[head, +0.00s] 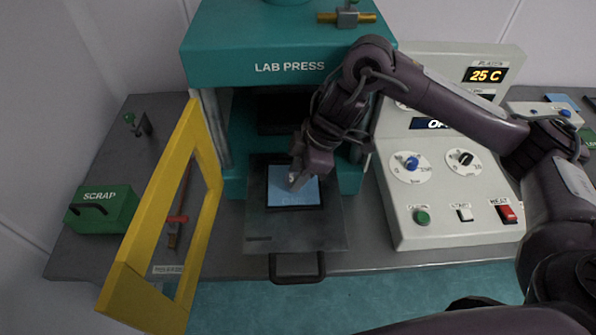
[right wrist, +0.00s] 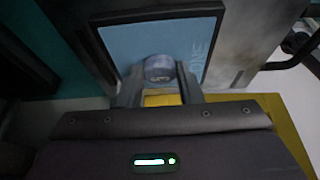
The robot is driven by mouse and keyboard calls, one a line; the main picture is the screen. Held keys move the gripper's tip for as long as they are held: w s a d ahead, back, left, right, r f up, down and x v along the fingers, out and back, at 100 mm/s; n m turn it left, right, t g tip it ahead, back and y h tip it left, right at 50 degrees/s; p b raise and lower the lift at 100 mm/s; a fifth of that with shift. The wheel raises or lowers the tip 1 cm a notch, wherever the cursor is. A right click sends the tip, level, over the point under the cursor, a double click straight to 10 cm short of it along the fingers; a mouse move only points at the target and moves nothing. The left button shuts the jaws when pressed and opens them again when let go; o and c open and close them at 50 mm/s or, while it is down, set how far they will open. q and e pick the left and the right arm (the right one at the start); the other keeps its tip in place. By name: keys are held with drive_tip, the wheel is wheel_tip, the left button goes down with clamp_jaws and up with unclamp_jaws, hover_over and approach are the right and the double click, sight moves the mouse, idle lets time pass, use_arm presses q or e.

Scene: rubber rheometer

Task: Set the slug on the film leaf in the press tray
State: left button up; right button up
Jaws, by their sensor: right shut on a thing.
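The press tray (head: 267,228) is a dark metal plate pulled out in front of the lab press, with its handle toward me. A blue film leaf (head: 309,193) lies in the tray's dark-framed recess; it fills much of the right wrist view too (right wrist: 130,46). My right gripper (head: 297,182) reaches down over the left part of the film leaf. In the right wrist view its fingers (right wrist: 160,88) are shut on the slug (right wrist: 159,68), a small grey rounded piece. The slug is over the film; I cannot tell whether it touches. My left gripper is not in view.
The teal lab press (head: 290,50) stands behind the tray. A yellow guard frame (head: 140,250) stands open at the left, near the green scrap box (head: 103,208). The control panel (head: 450,170) with knobs and buttons is on the right. The tray handle (head: 297,279) overhangs the bench edge.

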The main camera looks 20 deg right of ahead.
drive_tip(key=shift+f, duration=0.1)
drive_tip(key=o, duration=0.9)
drive_tip(key=shift+o, duration=0.2)
drive_tip(key=shift+r, duration=0.4)
drive_tip(key=p+v, duration=0.1)
drive_tip(key=v, duration=1)
drive_tip(key=shift+r+p, duration=0.25)
drive_tip(key=shift+p, duration=0.1)
drive_tip(key=shift+s+d, duration=0.15)
